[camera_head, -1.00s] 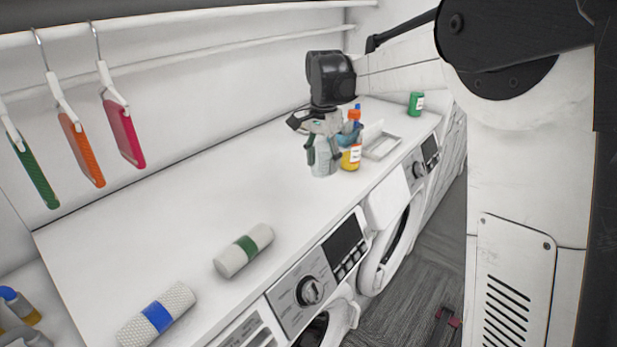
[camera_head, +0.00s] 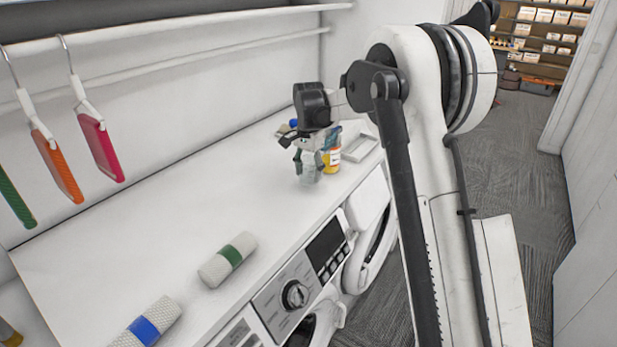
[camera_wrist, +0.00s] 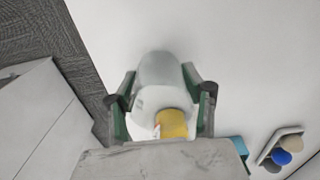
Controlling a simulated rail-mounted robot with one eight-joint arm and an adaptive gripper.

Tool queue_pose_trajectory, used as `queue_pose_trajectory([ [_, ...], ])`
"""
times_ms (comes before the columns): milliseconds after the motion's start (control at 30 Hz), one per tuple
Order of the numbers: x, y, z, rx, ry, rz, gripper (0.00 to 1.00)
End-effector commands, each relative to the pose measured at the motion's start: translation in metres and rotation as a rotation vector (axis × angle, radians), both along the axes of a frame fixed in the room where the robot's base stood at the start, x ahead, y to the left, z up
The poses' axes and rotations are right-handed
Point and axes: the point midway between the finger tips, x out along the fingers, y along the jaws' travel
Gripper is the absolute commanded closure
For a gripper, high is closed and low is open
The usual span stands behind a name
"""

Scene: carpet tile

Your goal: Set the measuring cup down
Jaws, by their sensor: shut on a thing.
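The measuring cup (camera_head: 306,174) is a clear, pale vessel above or on the white counter, toward its far end. It also shows in the wrist view (camera_wrist: 156,68), between my fingers. My gripper (camera_head: 308,160) is shut on it, with a green-lined finger on either side in the wrist view (camera_wrist: 163,100). The cup looks about upright in the head view. I cannot tell whether its base touches the counter. Its upper part is partly hidden by the fingers.
A yellow bottle (camera_head: 332,159) with a white label stands close right of my gripper. A shallow white tray (camera_head: 360,148) lies beyond it. Green-banded (camera_head: 229,259) and blue-banded (camera_head: 147,324) rolls lie nearer. The counter (camera_head: 190,205) between is clear. Washing machines (camera_head: 297,292) stand along its front.

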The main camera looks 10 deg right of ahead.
Motion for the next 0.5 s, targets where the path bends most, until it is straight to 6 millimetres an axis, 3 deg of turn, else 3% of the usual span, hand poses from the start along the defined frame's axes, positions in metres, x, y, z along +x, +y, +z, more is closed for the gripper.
queue_pose_trajectory([
  [167, 0.0, 0.0, -0.021, 0.0, 0.0, 0.0, 0.73],
  [500, 0.0, 0.0, -0.026, 0.0, 0.0, 0.0, 0.73],
])
